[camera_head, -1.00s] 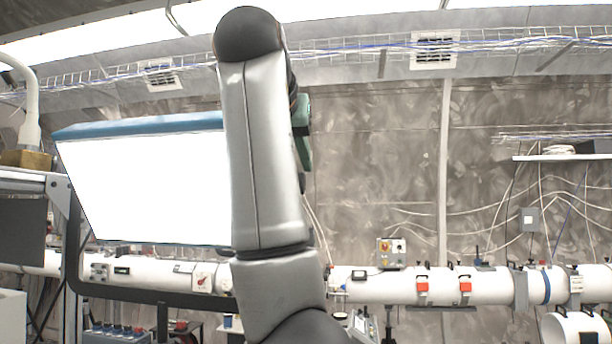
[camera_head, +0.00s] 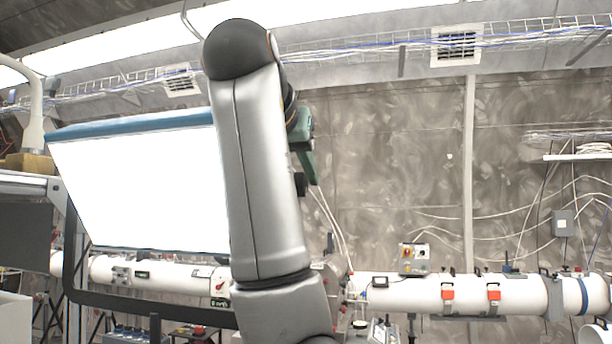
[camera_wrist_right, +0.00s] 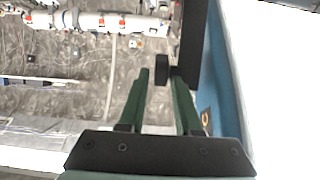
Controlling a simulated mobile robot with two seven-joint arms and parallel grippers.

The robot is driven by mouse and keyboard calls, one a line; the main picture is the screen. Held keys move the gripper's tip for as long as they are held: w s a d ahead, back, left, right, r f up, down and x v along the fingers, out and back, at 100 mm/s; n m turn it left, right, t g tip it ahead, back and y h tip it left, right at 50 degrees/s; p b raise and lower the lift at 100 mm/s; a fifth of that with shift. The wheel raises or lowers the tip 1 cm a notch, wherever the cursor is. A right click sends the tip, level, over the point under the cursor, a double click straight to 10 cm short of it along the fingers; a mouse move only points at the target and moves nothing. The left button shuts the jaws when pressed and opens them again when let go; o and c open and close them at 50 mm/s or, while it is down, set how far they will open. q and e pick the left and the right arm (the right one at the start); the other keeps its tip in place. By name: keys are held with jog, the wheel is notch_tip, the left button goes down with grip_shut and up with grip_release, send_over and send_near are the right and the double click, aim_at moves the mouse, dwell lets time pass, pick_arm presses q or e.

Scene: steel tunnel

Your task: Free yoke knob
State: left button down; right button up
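My right gripper (camera_wrist_right: 160,74) is open. Its two green fingers point at the knob, which shows between the fingertips; I cannot tell whether they touch it. In the head view my right gripper (camera_head: 307,155) is partly hidden behind my grey arm, and a small black piece, likely the knob (camera_head: 301,184), shows just below it. The white panel (camera_head: 140,190) with a blue top edge stands left of my arm. My left gripper is not in view.
The panel's dark frame (camera_head: 150,310) curves below it, close to my right arm. A white beam pipe (camera_head: 400,293) with red-marked clamps runs behind. A small control box (camera_head: 413,258) sits above the pipe. The wall right of my arm is open.

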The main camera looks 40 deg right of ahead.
jog(key=shift+d, duration=0.1)
jog(key=shift+c, duration=0.3)
grip_shut()
dwell(0.4)
